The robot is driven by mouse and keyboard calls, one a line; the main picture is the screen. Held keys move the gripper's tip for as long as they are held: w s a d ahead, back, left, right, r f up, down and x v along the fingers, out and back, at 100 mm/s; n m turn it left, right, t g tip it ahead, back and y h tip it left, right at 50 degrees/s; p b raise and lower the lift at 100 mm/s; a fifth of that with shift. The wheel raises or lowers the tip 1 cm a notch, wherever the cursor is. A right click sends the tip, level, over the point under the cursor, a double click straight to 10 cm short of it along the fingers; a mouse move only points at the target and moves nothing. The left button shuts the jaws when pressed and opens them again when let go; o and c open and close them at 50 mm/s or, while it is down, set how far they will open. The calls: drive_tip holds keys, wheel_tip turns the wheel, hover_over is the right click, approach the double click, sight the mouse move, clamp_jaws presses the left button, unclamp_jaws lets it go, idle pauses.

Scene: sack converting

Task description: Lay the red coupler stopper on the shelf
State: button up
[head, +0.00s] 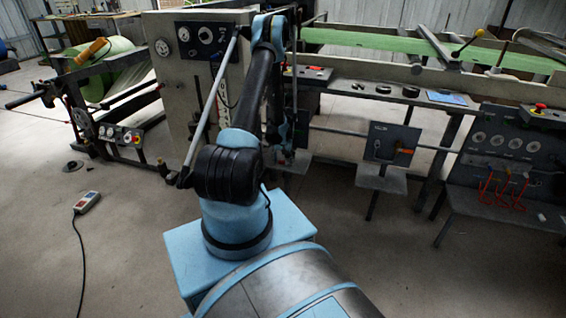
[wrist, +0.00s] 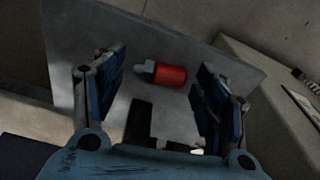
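The red coupler stopper (wrist: 171,76) with its grey tip (wrist: 146,67) lies on its side on a flat grey plate (wrist: 215,50), which looks like the shelf. My gripper (wrist: 160,70) is open in the wrist view, with one blue-padded finger on each side of the stopper and a gap to both. I cannot tell how far the fingertips are above the plate. In the head view my gripper (head: 285,157) hangs low in front of the machine, and the stopper cannot be made out there.
A panel with a small ledge (head: 381,182) stands right of my gripper. Farther right is a gauge panel (head: 497,143) with red hoses (head: 503,190). A long bench (head: 340,88) runs behind. A pendant (head: 87,202) with a cable lies on the open floor at left.

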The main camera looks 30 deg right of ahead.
drive_tip(key=shift+r, duration=0.1)
wheel_tip(320, 180, up, 12)
drive_tip(key=s+a, duration=0.1)
drive_tip(key=shift+s+f, duration=0.15)
drive_tip(key=shift+f, duration=0.05)
idle(0.7)
drive_tip(key=shift+a, duration=0.1)
